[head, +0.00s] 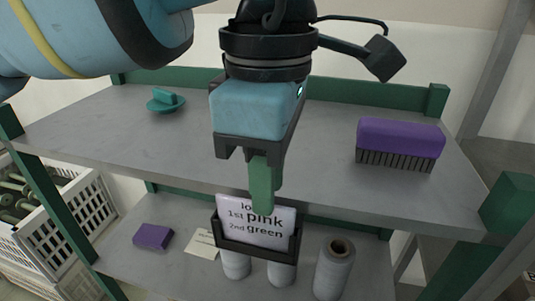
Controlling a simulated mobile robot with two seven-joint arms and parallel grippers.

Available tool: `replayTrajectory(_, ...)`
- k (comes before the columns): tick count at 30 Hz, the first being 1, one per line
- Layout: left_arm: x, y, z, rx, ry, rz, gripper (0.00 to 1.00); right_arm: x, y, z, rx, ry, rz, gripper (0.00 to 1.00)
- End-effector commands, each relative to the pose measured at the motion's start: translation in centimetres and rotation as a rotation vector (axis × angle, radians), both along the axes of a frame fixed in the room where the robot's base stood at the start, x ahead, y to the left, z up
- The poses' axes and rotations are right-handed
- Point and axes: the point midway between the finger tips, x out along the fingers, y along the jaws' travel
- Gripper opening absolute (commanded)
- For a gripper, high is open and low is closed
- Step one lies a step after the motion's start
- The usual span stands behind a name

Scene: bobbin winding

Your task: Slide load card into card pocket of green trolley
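The load card (234,214) is white to pale lilac, with "1st pink" and "2nd green" printed on it. It stands with its lower edge behind the dark front of the card pocket (256,254), on the near side of the green trolley (40,188). My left gripper (262,209) reaches down from above. Its green fingertips overlap the card's top edge and hide part of the top line of print. One finger shows clearly in front; whether another is behind the card is hidden, so I cannot tell if they grip it. My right gripper is not in view.
The grey top shelf (330,170) holds a purple brush (399,139) and a teal knobbed disc (165,101). Below are a purple block (153,236), a cream note (203,243), a grey yarn cone (334,270) and pale cylinders behind the pocket. A white crate (85,215) stands left.

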Motion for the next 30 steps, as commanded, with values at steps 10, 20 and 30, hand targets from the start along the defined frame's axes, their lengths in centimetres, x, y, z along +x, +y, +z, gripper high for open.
replayTrajectory(10,0.0,0.0,-2.6,-0.001,-0.001,0.000,0.24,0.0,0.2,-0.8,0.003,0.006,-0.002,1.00)
replayTrajectory(20,0.0,0.0,-2.9,-0.001,-0.003,0.001,0.24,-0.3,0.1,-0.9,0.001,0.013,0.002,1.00)
replayTrajectory(30,0.0,0.0,-2.9,-0.001,-0.003,0.001,0.00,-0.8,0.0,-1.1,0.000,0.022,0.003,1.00)
